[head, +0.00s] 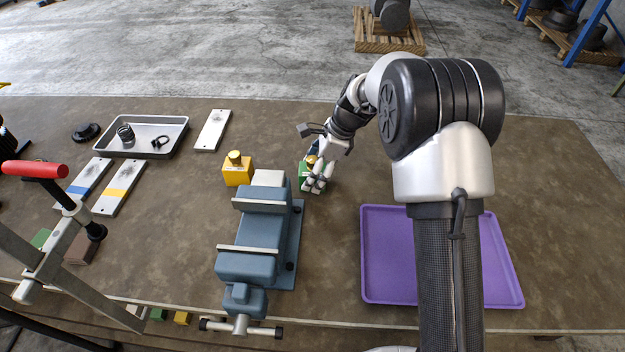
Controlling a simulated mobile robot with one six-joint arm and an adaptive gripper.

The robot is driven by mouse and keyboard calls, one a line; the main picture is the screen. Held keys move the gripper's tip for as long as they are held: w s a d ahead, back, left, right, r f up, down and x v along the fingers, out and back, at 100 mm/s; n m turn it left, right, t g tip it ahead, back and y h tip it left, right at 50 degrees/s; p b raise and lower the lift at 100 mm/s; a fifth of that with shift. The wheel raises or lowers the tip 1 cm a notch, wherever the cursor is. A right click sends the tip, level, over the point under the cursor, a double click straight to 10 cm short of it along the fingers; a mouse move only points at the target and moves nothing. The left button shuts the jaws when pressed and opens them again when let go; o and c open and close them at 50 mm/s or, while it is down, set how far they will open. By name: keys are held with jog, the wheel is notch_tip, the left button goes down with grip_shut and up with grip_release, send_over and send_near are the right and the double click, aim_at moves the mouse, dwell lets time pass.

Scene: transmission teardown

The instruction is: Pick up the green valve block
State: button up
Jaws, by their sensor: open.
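The green valve block (303,176) stands on the workbench just behind and right of the blue vise. It has a brass-coloured top part, and my gripper hides much of it. My gripper (317,186) is open and reaches down at the block's right side, with its fingers in front of and over part of it. I cannot tell from this view whether the fingers touch it.
The blue vise (255,236) stands close left of my gripper. A yellow block (237,174) with a brass knob is beyond it. A purple tray (385,290) lies empty at right. A grey tray (117,152) holds small parts at left. The bench's far middle is clear.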

jog(key=shift+a+f, duration=0.2)
jog(key=shift+f, duration=0.25)
jog(key=shift+c, duration=0.4)
jog(key=shift+r, duration=0.15)
grip_shut()
